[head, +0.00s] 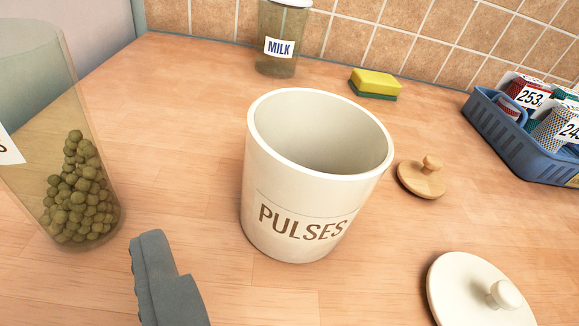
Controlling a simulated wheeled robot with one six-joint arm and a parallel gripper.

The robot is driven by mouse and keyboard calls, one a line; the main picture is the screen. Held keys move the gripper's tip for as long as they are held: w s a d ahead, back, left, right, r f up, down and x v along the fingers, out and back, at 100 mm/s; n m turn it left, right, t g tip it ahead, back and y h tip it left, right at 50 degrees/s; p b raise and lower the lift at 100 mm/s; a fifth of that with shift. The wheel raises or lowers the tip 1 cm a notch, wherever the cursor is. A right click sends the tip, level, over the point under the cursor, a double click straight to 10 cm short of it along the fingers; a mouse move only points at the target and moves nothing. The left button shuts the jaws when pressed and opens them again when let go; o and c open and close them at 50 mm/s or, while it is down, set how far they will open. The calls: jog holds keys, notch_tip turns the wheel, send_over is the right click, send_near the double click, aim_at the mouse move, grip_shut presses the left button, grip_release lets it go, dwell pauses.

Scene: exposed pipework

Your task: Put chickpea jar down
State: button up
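A tall see-through jar (40,110) stands large at the left edge, partly cut off by the frame. It has a heap of round green-brown chickpeas (80,195) at its bottom and a white label of which only the end shows. One dark grey finger of my gripper (165,282) shows at the bottom left, just right of the jar's base. The other finger is out of view. I cannot tell whether the fingers touch the jar, or whether its base rests on the counter.
An open, empty-looking cream PULSES canister (300,205) stands mid-counter. A wooden lid (422,180) and a cream lid (470,295) lie to its right. Behind are a MILK jar (278,55), a sponge (374,83) and a blue basket (500,130) of packets. Wooden counter (185,120) is clear between jar and canister.

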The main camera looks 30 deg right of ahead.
jog(key=s+d+r+t, duration=0.1)
jog(key=s+d+r, duration=0.25)
jog(key=d, duration=0.35)
jog(key=s+d+r+t+y, duration=0.1)
jog(key=s+d+r+t, duration=0.1)
jog(key=d+r, duration=0.4)
jog(key=s+d+r+t, duration=0.1)
jog(key=s+d+r, duration=0.15)
jog(key=d, duration=0.55)
jog(key=s+d+f+m+h, duration=0.1)
jog(key=s+d+h, duration=0.3)
jog(key=s+d, duration=1.1)
jog(key=shift+s+d+f+m, duration=0.3)
jog(key=shift+s+m, duration=0.4)
jog(key=shift+s, duration=0.4)
